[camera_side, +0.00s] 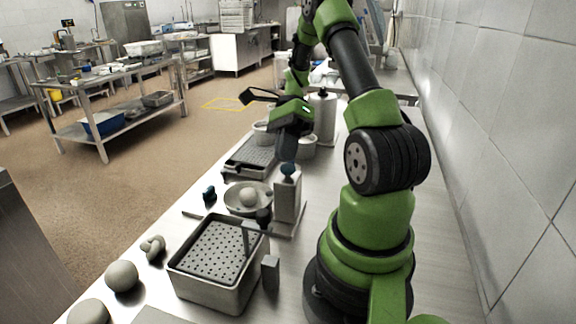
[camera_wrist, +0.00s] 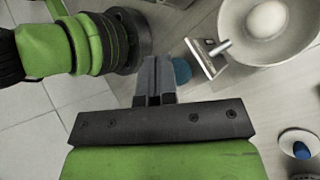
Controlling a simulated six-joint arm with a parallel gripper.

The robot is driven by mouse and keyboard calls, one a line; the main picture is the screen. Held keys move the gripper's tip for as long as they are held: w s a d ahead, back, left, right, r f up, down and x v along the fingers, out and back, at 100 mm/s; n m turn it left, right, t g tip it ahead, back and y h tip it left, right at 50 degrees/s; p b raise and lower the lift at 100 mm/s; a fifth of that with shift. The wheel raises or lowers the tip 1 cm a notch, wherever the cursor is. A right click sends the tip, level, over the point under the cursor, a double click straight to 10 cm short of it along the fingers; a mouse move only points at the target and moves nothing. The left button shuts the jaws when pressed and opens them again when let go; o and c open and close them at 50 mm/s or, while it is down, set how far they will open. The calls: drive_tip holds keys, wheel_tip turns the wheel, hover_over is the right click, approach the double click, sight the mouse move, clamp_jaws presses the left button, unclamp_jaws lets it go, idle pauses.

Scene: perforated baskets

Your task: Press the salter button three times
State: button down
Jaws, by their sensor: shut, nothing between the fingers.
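The salter (camera_side: 287,197) is an upright pale metal box on a flat base, with a blue button (camera_side: 288,170) on top. My gripper (camera_side: 287,157) points down just above the button, its fingers together and empty. In the wrist view the closed fingertips (camera_wrist: 155,65) are beside the blue button (camera_wrist: 182,70), which they partly hide. I cannot tell whether they touch it. A shallow bowl (camera_side: 233,208) with a pale round ball (camera_side: 249,197) stands to the left of the salter.
A perforated basket (camera_side: 190,285) stands in front of the salter. A dark tray (camera_side: 247,160) and a tall white dispenser (camera_side: 325,118) are behind. Pale rounded lumps (camera_side: 122,276) lie at the left table edge. A tiled wall (camera_side: 500,150) bounds the right side.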

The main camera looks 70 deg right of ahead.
sight(285, 165)
drive_tip(key=shift+r, duration=0.45)
drive_tip(key=shift+r, duration=0.1)
drive_tip(key=shift+r, duration=2.4)
idle(0.6)
wheel_tip(285, 165, up, 4)
drive_tip(key=shift+f, duration=0.1)
drive_tip(key=shift+f, duration=0.1)
drive_tip(key=shift+f, duration=4.35)
